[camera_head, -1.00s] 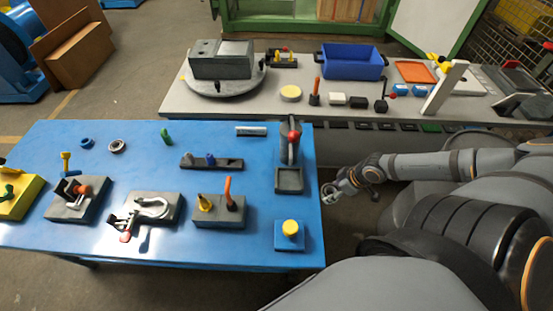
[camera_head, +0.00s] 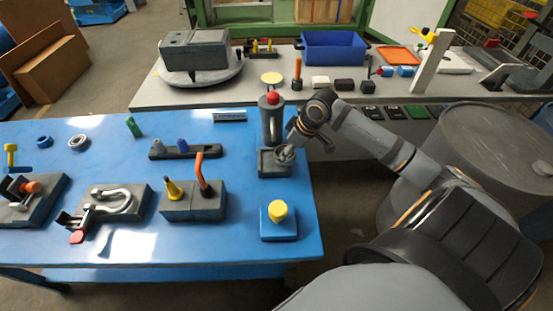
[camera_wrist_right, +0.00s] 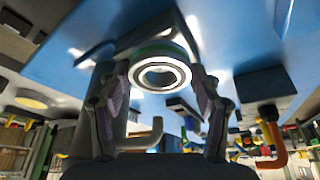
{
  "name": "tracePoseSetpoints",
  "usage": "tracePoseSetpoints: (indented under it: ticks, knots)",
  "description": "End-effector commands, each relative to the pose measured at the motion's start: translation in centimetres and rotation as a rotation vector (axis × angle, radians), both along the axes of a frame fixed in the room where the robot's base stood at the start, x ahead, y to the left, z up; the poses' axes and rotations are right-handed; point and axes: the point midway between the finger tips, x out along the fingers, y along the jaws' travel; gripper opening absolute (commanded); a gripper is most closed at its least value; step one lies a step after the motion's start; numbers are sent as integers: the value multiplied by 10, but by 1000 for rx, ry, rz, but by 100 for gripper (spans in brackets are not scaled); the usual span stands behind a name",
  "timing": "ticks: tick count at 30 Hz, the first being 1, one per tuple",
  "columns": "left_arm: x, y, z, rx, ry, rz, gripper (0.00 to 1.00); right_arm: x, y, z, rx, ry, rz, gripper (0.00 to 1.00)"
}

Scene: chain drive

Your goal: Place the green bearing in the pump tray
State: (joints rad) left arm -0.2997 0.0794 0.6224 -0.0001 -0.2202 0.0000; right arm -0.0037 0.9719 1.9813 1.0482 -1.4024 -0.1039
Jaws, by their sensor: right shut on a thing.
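The pump tray (camera_head: 262,171) is a small dark square tray at the right of the blue table, in front of the grey pump (camera_head: 270,125) with a red knob. My right gripper (camera_head: 288,150) is at the tray's right rear, fingers pointing left over it. In the right wrist view, my right gripper (camera_wrist_right: 160,95) is shut on the green bearing (camera_wrist_right: 162,75), a metal ring with a green outer edge, held between both fingers. In the head view the bearing is mostly hidden by the fingers. I cannot tell whether it touches the tray. My left gripper is not in view.
A blue block with a yellow knob (camera_head: 278,211) stands in front of the tray. A grey block with an orange handle (camera_head: 194,200) and a dark strip with pegs (camera_head: 186,152) stand left. The grey bench (camera_head: 250,98) lies behind, with a blue bin (camera_head: 334,48).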

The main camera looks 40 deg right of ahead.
Motion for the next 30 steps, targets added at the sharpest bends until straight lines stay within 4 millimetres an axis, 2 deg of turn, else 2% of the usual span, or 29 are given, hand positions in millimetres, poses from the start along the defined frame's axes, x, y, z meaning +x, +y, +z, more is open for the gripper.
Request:
tracePoseSetpoints:
  ticks: [3,9,16,22,30]
  knots:
    - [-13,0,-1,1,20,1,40,16,12,4,13,-4,2,12]
    - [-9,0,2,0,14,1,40,33,19,3,5,0,2,12]
    - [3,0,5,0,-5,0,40,34,19,-3,3,5,3,12]
    - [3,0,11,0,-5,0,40,33,19,-31,4,5,2,12]
    - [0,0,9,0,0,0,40,34,19,-34,2,3,3,12]
